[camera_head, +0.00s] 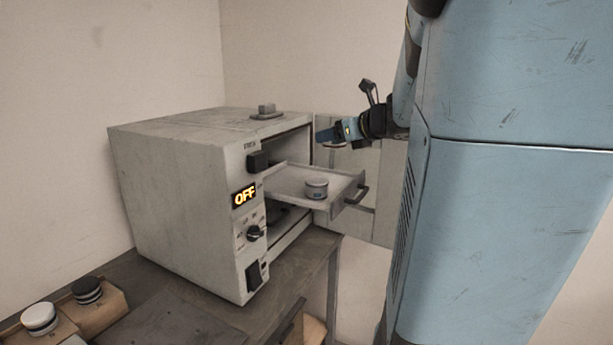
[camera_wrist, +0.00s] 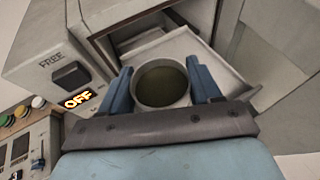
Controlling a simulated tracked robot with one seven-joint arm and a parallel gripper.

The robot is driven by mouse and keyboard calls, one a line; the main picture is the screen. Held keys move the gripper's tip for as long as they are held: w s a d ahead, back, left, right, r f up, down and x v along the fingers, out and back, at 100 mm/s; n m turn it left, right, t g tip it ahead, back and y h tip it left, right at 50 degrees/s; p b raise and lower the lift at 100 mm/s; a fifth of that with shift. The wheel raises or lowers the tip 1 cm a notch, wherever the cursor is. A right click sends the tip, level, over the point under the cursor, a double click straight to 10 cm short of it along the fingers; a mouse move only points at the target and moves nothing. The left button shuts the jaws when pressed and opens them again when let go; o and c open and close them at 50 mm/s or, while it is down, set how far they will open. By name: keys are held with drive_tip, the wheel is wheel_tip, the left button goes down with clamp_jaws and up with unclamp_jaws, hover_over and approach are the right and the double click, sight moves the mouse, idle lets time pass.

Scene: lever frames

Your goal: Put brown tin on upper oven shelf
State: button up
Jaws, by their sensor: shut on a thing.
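My gripper (camera_head: 326,136) is raised above the far side of the pulled-out upper oven shelf (camera_head: 285,188). In the wrist view, my gripper (camera_wrist: 160,78) is shut on a round tin (camera_wrist: 162,84) with a pale grey rim and a dull brown-green top. The blue fingers press its left and right sides. The held tin is mostly hidden in the head view.
The grey oven (camera_head: 180,180) has its front open, and its display (camera_head: 244,196) reads OFF. The shelf has a dark handle (camera_head: 355,197). A grey knob-like object (camera_head: 267,110) is on the oven top.

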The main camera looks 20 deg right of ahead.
drive_tip(key=shift+w+d+f, duration=1.05)
drive_tip(key=shift+w+f, duration=0.55)
drive_tip(key=shift+w, duration=0.35)
drive_tip(key=shift+w+d+f, duration=1)
drive_tip(key=shift+w+f, duration=0.65)
drive_tip(key=shift+w, duration=0.3)
drive_tip(key=shift+w+d+f, duration=1.05)
drive_tip(key=shift+w+f, duration=0.55)
drive_tip(key=shift+w, duration=0.35)
drive_tip(key=shift+f, duration=1.45)
drive_tip(key=shift+f, duration=0.6)
